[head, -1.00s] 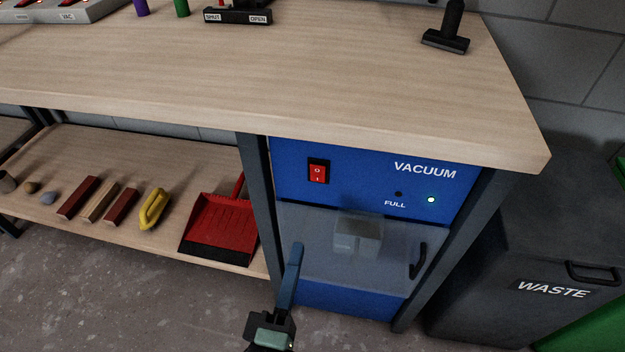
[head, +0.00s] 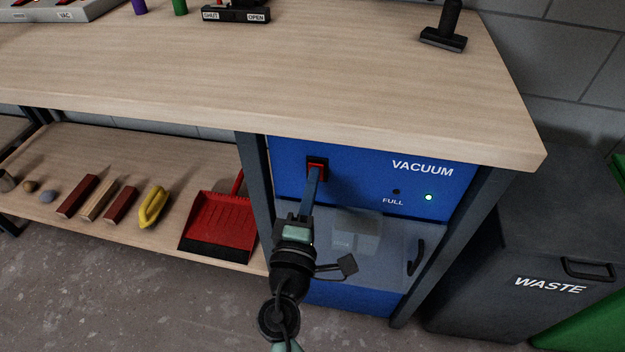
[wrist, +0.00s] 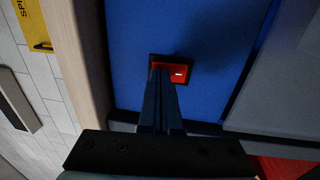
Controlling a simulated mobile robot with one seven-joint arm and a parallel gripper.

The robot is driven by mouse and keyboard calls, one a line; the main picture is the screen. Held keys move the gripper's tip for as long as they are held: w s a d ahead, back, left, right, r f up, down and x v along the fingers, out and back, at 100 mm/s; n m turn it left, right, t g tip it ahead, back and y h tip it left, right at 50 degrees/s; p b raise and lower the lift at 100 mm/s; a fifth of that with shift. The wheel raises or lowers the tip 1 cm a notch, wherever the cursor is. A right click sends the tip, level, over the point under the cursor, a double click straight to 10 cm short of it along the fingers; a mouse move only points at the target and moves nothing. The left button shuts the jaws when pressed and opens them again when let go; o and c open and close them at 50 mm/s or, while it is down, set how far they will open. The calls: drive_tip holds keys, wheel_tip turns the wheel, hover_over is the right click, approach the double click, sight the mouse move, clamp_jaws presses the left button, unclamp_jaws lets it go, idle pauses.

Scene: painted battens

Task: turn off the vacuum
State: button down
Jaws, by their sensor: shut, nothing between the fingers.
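The blue vacuum unit (head: 350,178) stands under the right end of the workbench, with VACUUM lettering at its upper right. Its red rocker switch (head: 317,163) sits in a black frame at the upper left; it also shows in the wrist view (wrist: 180,73). My gripper (head: 314,180) is shut and empty, with its fingertips at the switch, covering its lower part in the head view. I cannot tell whether they press it. In the wrist view the fingertips (wrist: 161,72) overlap the switch's left part, and a white mark shows beside them.
A translucent door (head: 384,262) with a black handle (head: 416,258) lies below the switch panel. The bench top (head: 300,75) overhangs the panel, and a dark leg (head: 256,190) stands left of it. A red dustpan (head: 218,222) lies on the shelf. A dark WASTE bin (head: 500,260) stands right.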

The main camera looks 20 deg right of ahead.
drive_tip(key=shift+w+d+r, duration=0.1)
idle(0.3)
drive_tip(key=p, duration=0.2)
drive_tip(key=r+p, duration=0.1)
drive_tip(key=shift+w+d+r+g+p, duration=0.1)
drive_tip(key=shift+w+d+g+p, duration=0.1)
drive_tip(key=shift+g+p, duration=0.15)
drive_tip(key=shift+y+p, duration=0.3)
drive_tip(key=shift+p, duration=0.15)
drive_tip(key=shift+f+b, duration=0.2)
drive_tip(key=shift+b, duration=0.15)
